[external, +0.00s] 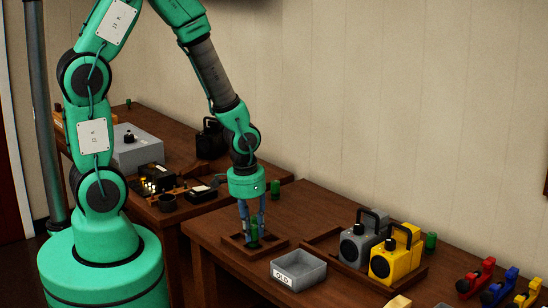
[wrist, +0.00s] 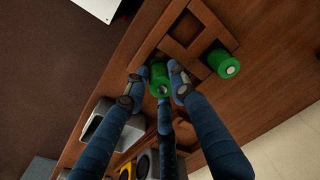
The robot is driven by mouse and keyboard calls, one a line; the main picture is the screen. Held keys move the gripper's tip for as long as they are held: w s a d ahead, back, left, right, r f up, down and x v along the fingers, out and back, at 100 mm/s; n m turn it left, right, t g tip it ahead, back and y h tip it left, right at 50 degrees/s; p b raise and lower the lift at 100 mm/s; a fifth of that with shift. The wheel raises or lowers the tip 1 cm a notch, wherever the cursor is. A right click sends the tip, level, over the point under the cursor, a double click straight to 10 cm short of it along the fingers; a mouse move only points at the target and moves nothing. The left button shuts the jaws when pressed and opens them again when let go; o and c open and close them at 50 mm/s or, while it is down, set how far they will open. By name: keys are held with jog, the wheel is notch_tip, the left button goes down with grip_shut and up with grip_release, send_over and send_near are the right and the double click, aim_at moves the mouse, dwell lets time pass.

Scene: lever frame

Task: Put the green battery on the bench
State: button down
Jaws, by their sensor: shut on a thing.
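My gripper (external: 254,238) points down over the near part of the bench (external: 215,232), and its blue fingers are closed around a green battery (external: 254,227). In the wrist view the held battery (wrist: 160,74) sits upright between the fingertips (wrist: 158,84). It is at a small wooden tray with square slots (external: 233,240), also seen in the wrist view (wrist: 187,30). I cannot tell whether its base touches the tray. A second green battery (external: 275,189) stands on the bench behind, beside the tray in the wrist view (wrist: 223,64).
A grey box marked OLD (external: 290,279) stands right of the tray. A grey lamp (external: 355,250) and a yellow lamp (external: 385,265) sit in a wooden holder, with another green battery (external: 430,243) behind. Coloured levers (external: 480,275) stand at far right. Bare bench lies behind the tray.

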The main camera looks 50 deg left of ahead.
jog(key=shift+f+b, duration=0.4)
jog(key=shift+f, duration=0.3)
jog(key=shift+f, duration=0.25)
jog(key=c, duration=1.4)
grip_release()
jog(key=shift+r, duration=0.1)
jog(key=shift+s+r, duration=0.2)
jog(key=shift+r, duration=1.75)
jog(key=shift+s+r, duration=0.2)
jog(key=shift+r, duration=1.75)
jog(key=shift+s+r, duration=0.2)
jog(key=shift+r, duration=1.75)
jog(key=shift+r, duration=0.1)
